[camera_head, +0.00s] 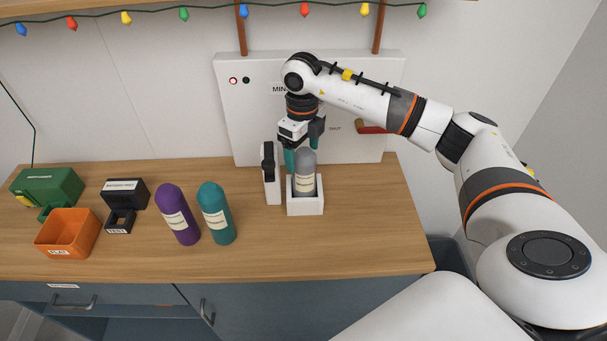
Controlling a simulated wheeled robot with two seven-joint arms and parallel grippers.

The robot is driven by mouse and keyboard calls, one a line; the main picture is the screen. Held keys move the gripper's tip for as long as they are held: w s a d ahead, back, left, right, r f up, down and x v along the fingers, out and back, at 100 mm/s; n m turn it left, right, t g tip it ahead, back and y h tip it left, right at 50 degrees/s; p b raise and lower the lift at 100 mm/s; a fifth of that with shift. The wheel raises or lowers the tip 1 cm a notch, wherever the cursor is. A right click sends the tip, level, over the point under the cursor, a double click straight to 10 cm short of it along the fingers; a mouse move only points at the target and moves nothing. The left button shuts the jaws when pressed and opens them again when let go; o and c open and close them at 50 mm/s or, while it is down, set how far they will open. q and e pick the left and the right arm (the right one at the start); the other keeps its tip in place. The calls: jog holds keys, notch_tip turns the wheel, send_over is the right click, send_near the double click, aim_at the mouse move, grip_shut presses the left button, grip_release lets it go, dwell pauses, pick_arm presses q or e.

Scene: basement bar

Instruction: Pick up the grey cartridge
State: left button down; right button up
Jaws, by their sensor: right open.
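The grey cartridge (305,175) stands upright in a white square holder (305,207) on the wooden counter. It has a rounded top and a pale label. My right gripper (302,158) points down at the cartridge's top, with teal fingertips. My left gripper is not in view.
A white upright piece with a black part (270,175) stands close left of the holder. An orange bin (68,233), black box (125,192) and green box (47,188) are far left. A white panel (250,120) stands behind.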

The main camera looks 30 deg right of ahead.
aim_at(304, 176)
jog(key=f+p, duration=0.2)
jog(key=f, duration=0.1)
jog(key=shift+s+d+f, duration=0.2)
jog(key=shift+s+f, duration=0.05)
jog(key=shift+s, duration=0.15)
jog(key=shift+f, duration=0.3)
jog(key=shift+w+f, duration=0.15)
jog(key=shift+c, duration=0.2)
jog(key=c, duration=1.5)
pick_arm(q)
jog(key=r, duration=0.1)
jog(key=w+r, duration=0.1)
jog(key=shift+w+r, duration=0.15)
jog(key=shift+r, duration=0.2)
pick_arm(e)
jog(key=shift+c, duration=0.6)
